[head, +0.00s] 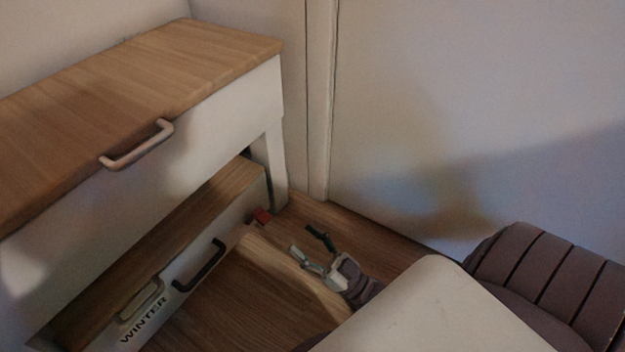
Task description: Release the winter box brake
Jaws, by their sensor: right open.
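The winter box (222,215) is a low box with a wooden top and a pale front marked "WINTER", under the white cabinet. It has a dark handle (200,266) on its front and a paler handle or slot (141,299) near the lettering. A small red piece (262,215), perhaps the brake, sticks out at the box's right end, near the cabinet leg. My right gripper (306,245) is open and empty, low over the wooden floor, to the right of and apart from the red piece. My left gripper is not in view.
The cabinet (222,100) has a wooden top and a light bar handle (138,146), and overhangs the box. Its leg (270,165) stands close behind the red piece. A plain wall (470,90) closes off the back right. Bare floor (225,305) lies in front of the box.

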